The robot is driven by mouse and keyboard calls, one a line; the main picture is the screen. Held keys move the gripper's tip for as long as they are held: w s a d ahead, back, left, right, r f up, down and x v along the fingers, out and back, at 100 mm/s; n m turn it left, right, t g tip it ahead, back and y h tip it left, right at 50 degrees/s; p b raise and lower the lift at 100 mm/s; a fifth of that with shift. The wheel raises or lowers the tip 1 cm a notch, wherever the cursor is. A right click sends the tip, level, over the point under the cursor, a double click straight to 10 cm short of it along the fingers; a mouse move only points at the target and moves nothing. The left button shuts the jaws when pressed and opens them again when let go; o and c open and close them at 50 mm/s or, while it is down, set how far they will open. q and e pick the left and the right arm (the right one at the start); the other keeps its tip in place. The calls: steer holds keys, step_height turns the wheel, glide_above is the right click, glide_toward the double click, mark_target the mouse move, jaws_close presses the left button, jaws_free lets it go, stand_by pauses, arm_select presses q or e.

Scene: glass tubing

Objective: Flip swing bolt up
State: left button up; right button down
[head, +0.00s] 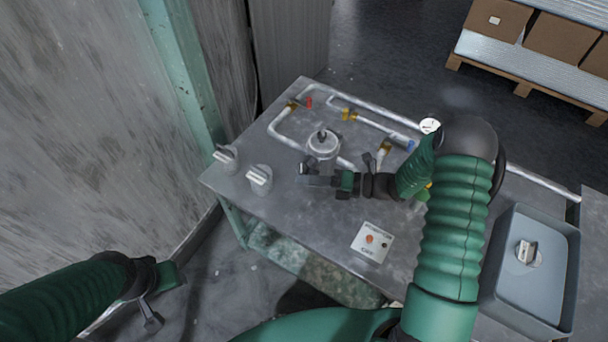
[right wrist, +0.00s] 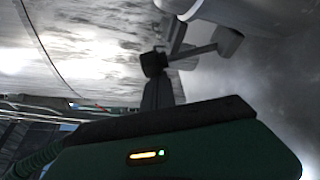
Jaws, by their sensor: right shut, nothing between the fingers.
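A round grey metal vessel with a lid (head: 322,142) stands on the metal table, with a dark fitting on top. A small dark part beside it may be the swing bolt, but I cannot tell it apart from the gripper in the head view. My right gripper (head: 306,174) is shut and empty, just in front of the vessel. In the right wrist view, a grey bar-like part (right wrist: 195,51) sticks out beside the dark fingertip (right wrist: 154,63); I cannot tell whether they touch. My left gripper (head: 158,298) is at lower left, away from the table.
The metal table (head: 310,215) carries glass tubing (head: 365,102), two white-topped knobs (head: 259,178) (head: 226,157) and a switch plate (head: 372,242). A grey bin (head: 508,305) stands at right. Boxes on a pallet rack (head: 560,35) are at the back. A wall is at left.

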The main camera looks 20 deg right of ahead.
steer(key=shift+w+d+r+m+y+p, duration=0.35)
steer(key=shift+d+r+m+p, duration=0.15)
steer(key=shift+r+m+p, duration=0.3)
arm_select(q)
steer(key=p+v, duration=0.1)
steer(key=v, duration=0.1)
steer(key=w+p+v, duration=0.1)
steer(key=v, duration=0.2)
steer(key=shift+r+p, duration=0.35)
steer(key=shift+p, duration=0.05)
arm_select(e)
steer(key=shift+w+d+r, duration=0.25)
steer(key=shift+w+d, duration=0.7)
steer(key=shift+d, duration=0.2)
steer(key=shift+w+d+r, duration=0.1)
steer(key=shift+r, duration=0.15)
arm_select(q)
steer(key=p+v, duration=0.3)
steer(key=shift+w+r, duration=0.25)
steer(key=shift+w, duration=0.15)
arm_select(e)
steer(key=s+a+r, duration=0.2)
steer(key=s+a, duration=0.1)
steer(key=s, duration=0.4)
steer(key=s+a+r, duration=0.2)
steer(key=s+a, duration=0.1)
steer(key=s, duration=0.5)
steer(key=shift+s+a+r, duration=0.15)
steer(key=shift+n, duration=0.3)
